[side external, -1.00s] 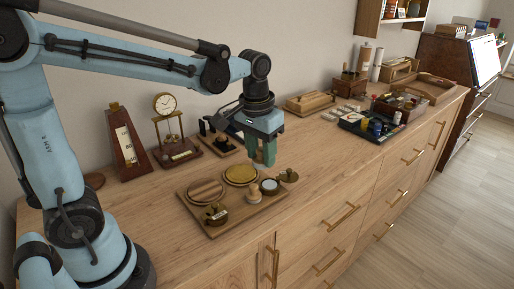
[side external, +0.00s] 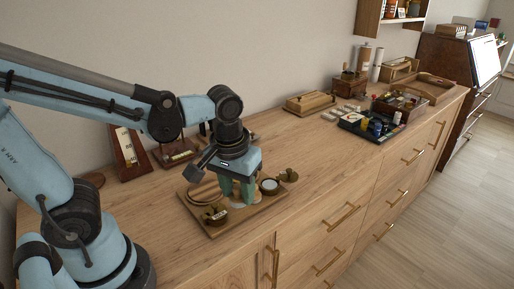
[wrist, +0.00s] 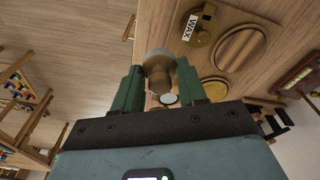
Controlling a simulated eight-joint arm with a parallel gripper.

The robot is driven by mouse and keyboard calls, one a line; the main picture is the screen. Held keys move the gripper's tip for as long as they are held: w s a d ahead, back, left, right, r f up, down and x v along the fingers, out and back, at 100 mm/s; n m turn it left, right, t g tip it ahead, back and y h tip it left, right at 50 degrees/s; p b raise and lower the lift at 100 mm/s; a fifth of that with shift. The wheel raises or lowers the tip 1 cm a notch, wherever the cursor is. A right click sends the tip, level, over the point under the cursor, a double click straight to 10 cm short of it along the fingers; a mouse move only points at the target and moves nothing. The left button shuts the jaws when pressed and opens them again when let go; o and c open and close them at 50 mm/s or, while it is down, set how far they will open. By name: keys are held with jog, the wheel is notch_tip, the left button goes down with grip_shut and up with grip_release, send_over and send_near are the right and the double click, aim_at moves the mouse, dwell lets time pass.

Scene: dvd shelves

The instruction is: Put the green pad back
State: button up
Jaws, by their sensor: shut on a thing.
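My gripper (side external: 238,196) points down over the wooden board (side external: 224,228) on the dresser top. Its green fingers are shut on a small wooden knobbed piece (wrist: 158,78), seen between them in the wrist view. In the side view the fingers mostly hide this piece, and I cannot tell whether it is clear of the board. A small round tin with a pale top (side external: 269,185) stands just right of the fingers. I cannot make out which thing is the green pad; no clearly green pad shows.
The board also has a brass tin labelled WAX (wrist: 201,27), a round wooden recess (wrist: 240,47) and a yellowish round recess (wrist: 214,89). A brass piece (side external: 289,175) stands at its right corner. A metronome (side external: 130,150) stands behind.

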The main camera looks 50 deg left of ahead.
jog(key=w+a+f, duration=0.1)
jog(key=a+f, duration=0.1)
jog(key=a, duration=0.1)
jog(key=w+a+f, duration=0.1)
jog(key=a, duration=0.1)
jog(key=shift+w+a+f, duration=0.15)
jog(key=shift+w+f, duration=0.2)
jog(key=shift+f, duration=1.95)
jog(key=o, duration=1)
jog(key=shift+f, duration=0.1)
jog(key=r+m+t, duration=0.1)
jog(key=r+t, duration=0.1)
jog(key=r, duration=0.2)
jog(key=s+d+r+m+t, duration=0.1)
jog(key=r+m+t, duration=0.1)
jog(key=r, duration=0.1)
jog(key=d+r+m+t, duration=0.1)
jog(key=r+t, duration=0.1)
jog(key=r, duration=0.2)
jog(key=shift+s+d+r+m+h, duration=0.1)
jog(key=shift+s+r+m+h, duration=0.05)
jog(key=shift+r+m+h, duration=0.2)
